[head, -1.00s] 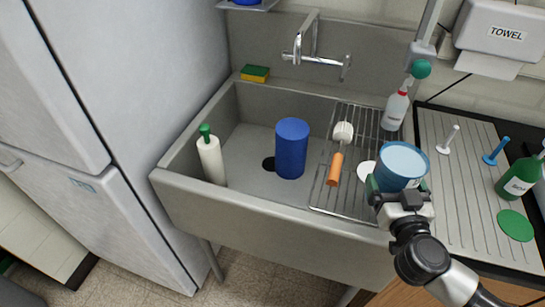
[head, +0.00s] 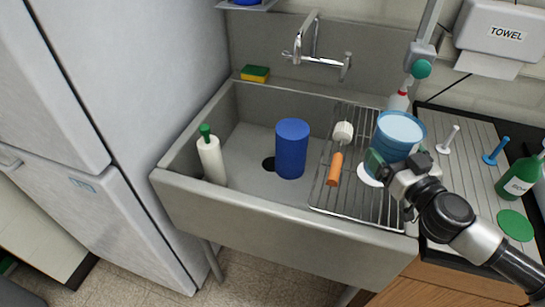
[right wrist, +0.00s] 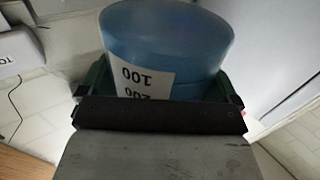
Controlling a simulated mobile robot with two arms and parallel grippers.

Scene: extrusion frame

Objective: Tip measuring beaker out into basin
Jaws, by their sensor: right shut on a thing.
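The measuring beaker (head: 397,138) is light blue with an open top. In the right wrist view the beaker (right wrist: 165,45) shows a white label with the marks 100 and 200. My right gripper (head: 384,166) is shut on its side and holds it roughly upright above the wire rack at the sink's right. Whether it holds anything is hard to tell. The basin (head: 240,140) is the grey sink, left of the beaker, with a dark drain hole. My left gripper is not in view.
In the basin stand a blue cylinder (head: 291,150) and a white bottle with a green top (head: 211,158). On the rack (head: 325,187) lie an orange-handled brush (head: 336,165) and a white disc (head: 369,175). The tap (head: 315,55) is behind.

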